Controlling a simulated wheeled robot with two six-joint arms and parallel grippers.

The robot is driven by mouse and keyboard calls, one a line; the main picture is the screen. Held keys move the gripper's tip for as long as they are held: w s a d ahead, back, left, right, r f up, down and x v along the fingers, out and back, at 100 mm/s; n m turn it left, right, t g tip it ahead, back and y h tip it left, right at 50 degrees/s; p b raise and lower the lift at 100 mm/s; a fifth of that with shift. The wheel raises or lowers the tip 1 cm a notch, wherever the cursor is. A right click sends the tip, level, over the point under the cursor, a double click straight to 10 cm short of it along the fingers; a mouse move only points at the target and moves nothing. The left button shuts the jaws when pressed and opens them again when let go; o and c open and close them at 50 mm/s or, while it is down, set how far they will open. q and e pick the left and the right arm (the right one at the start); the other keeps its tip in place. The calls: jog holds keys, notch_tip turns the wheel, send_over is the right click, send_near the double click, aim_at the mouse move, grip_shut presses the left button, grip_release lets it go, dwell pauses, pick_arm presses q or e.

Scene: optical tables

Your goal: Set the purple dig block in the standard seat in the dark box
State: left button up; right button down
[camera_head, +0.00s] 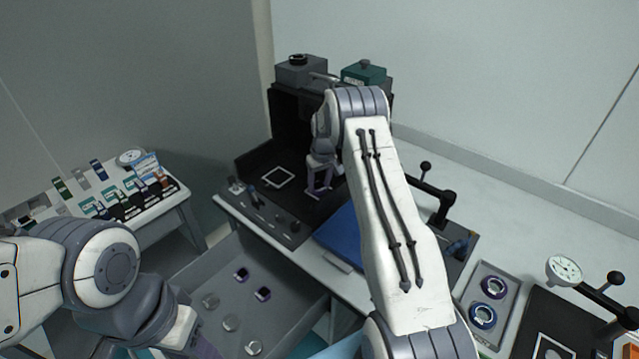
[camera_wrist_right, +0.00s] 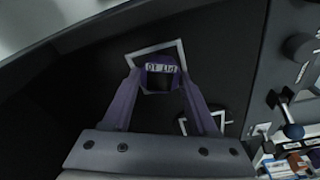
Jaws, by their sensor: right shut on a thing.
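The dark box (camera_head: 250,158) stands open at the back of the table. My right gripper (camera_head: 318,190) reaches down inside it. In the right wrist view the gripper (camera_wrist_right: 162,82) is shut on the purple dig block (camera_wrist_right: 161,69), a small dark block with a pale lettered label. One white square outline (camera_wrist_right: 178,45) lies behind the block, partly hidden by it and the fingers. A second white outline (camera_wrist_right: 219,126) shows beyond the right finger. I cannot tell whether the block touches the floor. My left gripper (camera_head: 205,348) is at the bottom edge, mostly cut off.
An open grey drawer (camera_head: 217,263) below holds several round parts and two dark blocks. A blue panel (camera_head: 345,240) lies right of the box's front. Black posts (camera_head: 434,195) stand farther right. A side table (camera_head: 150,205) at left carries small coloured items.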

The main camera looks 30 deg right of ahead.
aim_at(322, 190)
jog(key=shift+c, duration=0.9)
grip_release()
jog(key=shift+f, duration=0.1)
notch_tip(322, 190, up, 11)
jog(key=s+b, duration=0.1)
jog(key=s, duration=0.1)
jog(key=s+a+r+n, duration=0.1)
jog(key=s+a+r, duration=0.25)
jog(key=a, duration=0.45)
jog(key=s+a+r+n, duration=0.1)
jog(key=s+a+r, duration=0.3)
jog(key=a, duration=0.5)
jog(key=s+a+r+n, duration=0.1)
jog(key=s+a+r, duration=0.1)
jog(key=s+a, duration=0.5)
jog(key=s+a+f+n+g, duration=0.1)
jog(key=s+a+n, duration=0.1)
jog(key=s, duration=1)
jog(key=s+a+f+n+y, duration=0.1)
jog(key=s+a, duration=0.3)
jog(key=s, duration=0.9)
jog(key=shift+s+a+n+g, duration=0.3)
jog(key=shift+a+n+g, duration=0.1)
jog(key=shift+n, duration=0.2)
